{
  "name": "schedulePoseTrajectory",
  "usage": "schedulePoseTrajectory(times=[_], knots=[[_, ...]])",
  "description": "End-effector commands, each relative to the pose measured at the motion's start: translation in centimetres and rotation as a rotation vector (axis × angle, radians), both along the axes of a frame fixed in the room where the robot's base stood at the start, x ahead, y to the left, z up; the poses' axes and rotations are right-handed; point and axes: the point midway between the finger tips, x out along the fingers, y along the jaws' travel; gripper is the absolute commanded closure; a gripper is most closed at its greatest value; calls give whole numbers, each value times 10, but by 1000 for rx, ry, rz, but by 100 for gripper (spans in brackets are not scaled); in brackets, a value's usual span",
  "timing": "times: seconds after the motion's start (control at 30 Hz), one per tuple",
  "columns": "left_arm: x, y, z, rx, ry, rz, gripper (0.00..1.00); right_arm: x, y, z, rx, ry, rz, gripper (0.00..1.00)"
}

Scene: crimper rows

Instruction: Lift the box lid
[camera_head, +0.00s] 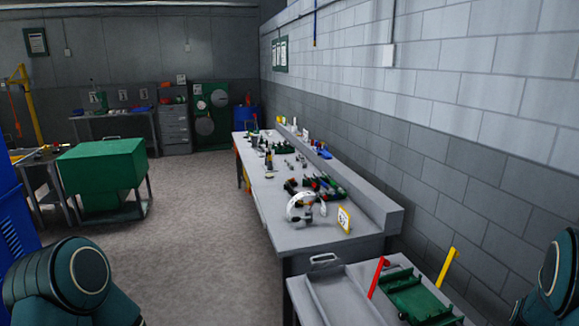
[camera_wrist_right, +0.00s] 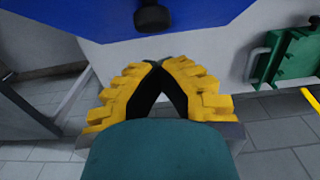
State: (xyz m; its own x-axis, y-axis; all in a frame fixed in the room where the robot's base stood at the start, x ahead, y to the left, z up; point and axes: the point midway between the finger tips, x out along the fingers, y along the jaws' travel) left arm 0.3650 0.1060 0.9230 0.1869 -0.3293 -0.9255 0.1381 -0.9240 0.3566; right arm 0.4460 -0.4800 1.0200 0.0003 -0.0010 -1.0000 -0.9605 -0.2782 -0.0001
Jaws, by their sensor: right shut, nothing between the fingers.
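A large green box (camera_head: 103,165) with a sloped top stands on a dark frame at the left in the head view; I cannot tell whether its top is a separate lid. In the right wrist view, a blue surface (camera_wrist_right: 215,18) with a black knob (camera_wrist_right: 152,17) fills the top; I cannot tell whether it is a box lid. My right gripper (camera_wrist_right: 157,66), with yellow ribbed fingers, is shut with its tips together and empty, just below the knob in the picture and apart from it. My left gripper is out of view.
A long grey bench (camera_head: 290,240) with tools and a white round device (camera_head: 301,207) runs along the right wall. A lower table in front carries a green tray (camera_head: 415,298) and red and yellow bars. A blue cabinet (camera_head: 12,225) stands at the left edge. The floor between is clear.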

Motion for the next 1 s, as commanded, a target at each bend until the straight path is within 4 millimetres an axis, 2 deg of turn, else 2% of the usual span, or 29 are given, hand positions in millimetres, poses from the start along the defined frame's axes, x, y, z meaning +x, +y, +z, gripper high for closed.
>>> schedulePoseTrajectory(times=[1.0], knots=[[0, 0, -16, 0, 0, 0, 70, 18, -62, 0, 0, 0, 0, 100]])
